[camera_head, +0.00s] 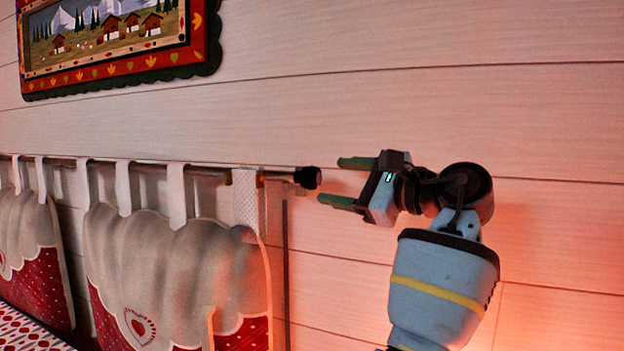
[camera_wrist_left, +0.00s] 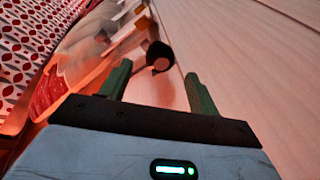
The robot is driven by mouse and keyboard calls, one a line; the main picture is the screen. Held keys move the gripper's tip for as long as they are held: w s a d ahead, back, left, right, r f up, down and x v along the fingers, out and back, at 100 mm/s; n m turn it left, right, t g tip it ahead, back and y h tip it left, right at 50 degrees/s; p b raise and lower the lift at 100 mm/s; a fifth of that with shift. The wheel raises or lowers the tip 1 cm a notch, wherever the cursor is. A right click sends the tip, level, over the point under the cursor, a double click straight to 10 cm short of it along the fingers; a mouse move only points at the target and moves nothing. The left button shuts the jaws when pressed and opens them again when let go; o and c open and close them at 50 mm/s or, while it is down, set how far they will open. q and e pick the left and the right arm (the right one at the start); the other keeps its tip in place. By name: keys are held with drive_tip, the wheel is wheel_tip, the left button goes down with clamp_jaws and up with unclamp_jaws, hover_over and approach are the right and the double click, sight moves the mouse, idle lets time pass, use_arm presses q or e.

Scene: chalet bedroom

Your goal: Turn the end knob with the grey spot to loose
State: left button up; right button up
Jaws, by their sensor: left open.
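The end knob (camera_head: 308,178) is a dark round cap on the right end of the curtain rod (camera_head: 208,172). My right gripper is not in view.
Scalloped fabric panels (camera_head: 180,260) with red dotted trim hang from the rod by tabs, left of the knob. A plank wall (camera_head: 420,110) runs close behind. A framed picture (camera_head: 115,72) hangs above left. Red-and-white patterned fabric (camera_head: 28,332) lies at lower left.

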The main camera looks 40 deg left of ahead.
sight(318, 179)
use_arm(q)
drive_tip(key=a, duration=0.6)
drive_tip(key=shift+s+a, duration=0.15)
drive_tip(key=shift+a, duration=0.25)
